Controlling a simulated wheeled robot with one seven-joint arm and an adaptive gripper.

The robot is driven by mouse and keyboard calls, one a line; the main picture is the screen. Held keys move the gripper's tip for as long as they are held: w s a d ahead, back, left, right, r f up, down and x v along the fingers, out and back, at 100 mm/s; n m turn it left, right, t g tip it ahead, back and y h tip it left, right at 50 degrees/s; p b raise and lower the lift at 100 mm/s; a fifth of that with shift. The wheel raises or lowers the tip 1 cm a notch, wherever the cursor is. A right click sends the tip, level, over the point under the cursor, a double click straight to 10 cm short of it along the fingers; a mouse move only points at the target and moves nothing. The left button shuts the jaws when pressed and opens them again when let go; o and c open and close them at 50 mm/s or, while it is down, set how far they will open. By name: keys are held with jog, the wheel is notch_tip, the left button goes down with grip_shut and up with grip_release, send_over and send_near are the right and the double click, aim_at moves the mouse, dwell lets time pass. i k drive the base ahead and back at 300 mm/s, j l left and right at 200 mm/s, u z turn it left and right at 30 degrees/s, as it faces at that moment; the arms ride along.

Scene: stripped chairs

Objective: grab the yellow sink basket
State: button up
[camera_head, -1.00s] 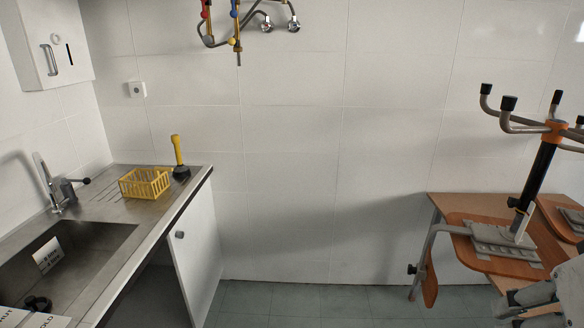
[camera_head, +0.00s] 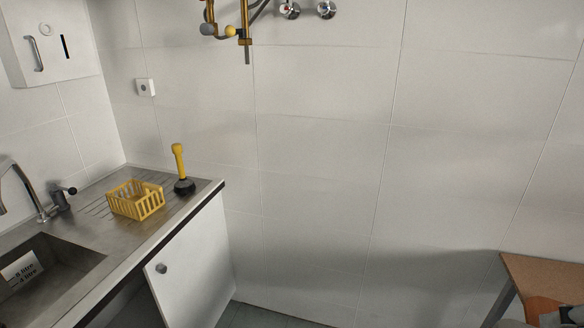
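The yellow sink basket (camera_head: 136,200) is a slatted open-top box. It stands upright on the ribbed drainboard of the metal sink counter (camera_head: 78,216), at the left. Nothing covers it. My gripper cannot be made out in the head view. A small dark grey part shows at the bottom right edge, too cut off to tell what it is.
A plunger with a yellow handle (camera_head: 178,162) stands right of the basket near the counter's end. The tap (camera_head: 30,195) and sink basin (camera_head: 45,265) lie left. A white cabinet door (camera_head: 192,268) hangs open below. A wooden desk (camera_head: 545,275) is at the lower right.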

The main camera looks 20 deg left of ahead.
aim_at(137, 207)
jog(key=i+u, duration=0.3)
jog(key=i, duration=0.2)
jog(key=i+u, duration=0.3)
jog(key=i, duration=0.15)
jog(key=i+l+u, duration=0.3)
jog(key=i, duration=0.2)
jog(key=i+j+u, duration=0.1)
jog(key=u, duration=0.4)
jog(key=i+u, duration=0.3)
jog(key=u, duration=0.2)
jog(key=i+u, duration=0.2)
jog(key=u, duration=0.3)
jog(key=i+l+u, duration=0.15)
jog(key=u, duration=0.35)
jog(key=i+l+u, duration=0.15)
jog(key=i+u, duration=0.2)
jog(key=i+l+u, duration=0.2)
jog(key=u, duration=0.15)
jog(key=i, duration=0.05)
